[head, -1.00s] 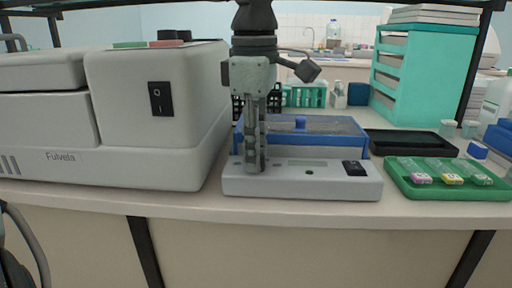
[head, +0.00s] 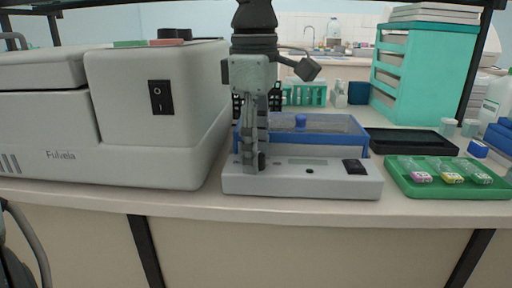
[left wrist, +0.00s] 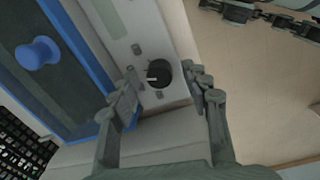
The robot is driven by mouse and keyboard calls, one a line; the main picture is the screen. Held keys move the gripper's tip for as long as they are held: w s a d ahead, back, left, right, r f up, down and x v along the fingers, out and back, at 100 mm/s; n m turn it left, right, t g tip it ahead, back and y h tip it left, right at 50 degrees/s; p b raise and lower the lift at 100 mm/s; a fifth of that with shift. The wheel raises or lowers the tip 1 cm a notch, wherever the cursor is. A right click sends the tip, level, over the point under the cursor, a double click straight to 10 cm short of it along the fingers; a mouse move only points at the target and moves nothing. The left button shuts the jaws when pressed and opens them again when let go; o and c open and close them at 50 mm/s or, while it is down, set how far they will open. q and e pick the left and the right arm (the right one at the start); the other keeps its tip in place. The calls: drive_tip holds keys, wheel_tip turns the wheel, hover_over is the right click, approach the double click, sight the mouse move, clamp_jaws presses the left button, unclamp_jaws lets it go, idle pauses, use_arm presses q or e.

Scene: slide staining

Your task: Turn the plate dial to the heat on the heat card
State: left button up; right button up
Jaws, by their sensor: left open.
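The grey hot plate (head: 325,184) stands on the bench with a blue-framed tray (head: 330,140) on its back part. Its black round dial (left wrist: 158,73) shows in the left wrist view with a white pointer mark turned to the picture's left. In the head view the dial is a small dark spot (head: 261,160) beside my fingers. My left gripper (head: 255,164) points down at the plate's left front. In the left wrist view its fingers are open, one on each side of the dial, with visible gaps. I cannot make out a heat card.
A large white machine (head: 160,140) stands close on the left. A black rocker switch (head: 354,167) and a small dark indicator (head: 309,171) are on the plate. A green tray (head: 408,187) with several labelled items lies right; a black tray (head: 412,143) is behind.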

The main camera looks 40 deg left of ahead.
use_arm(q)
wheel_tip(320, 180, up, 12)
drive_tip(key=shift+s, duration=0.25)
drive_tip(key=shift+d+f, duration=0.1)
drive_tip(key=shift+d, duration=0.05)
idle(0.5)
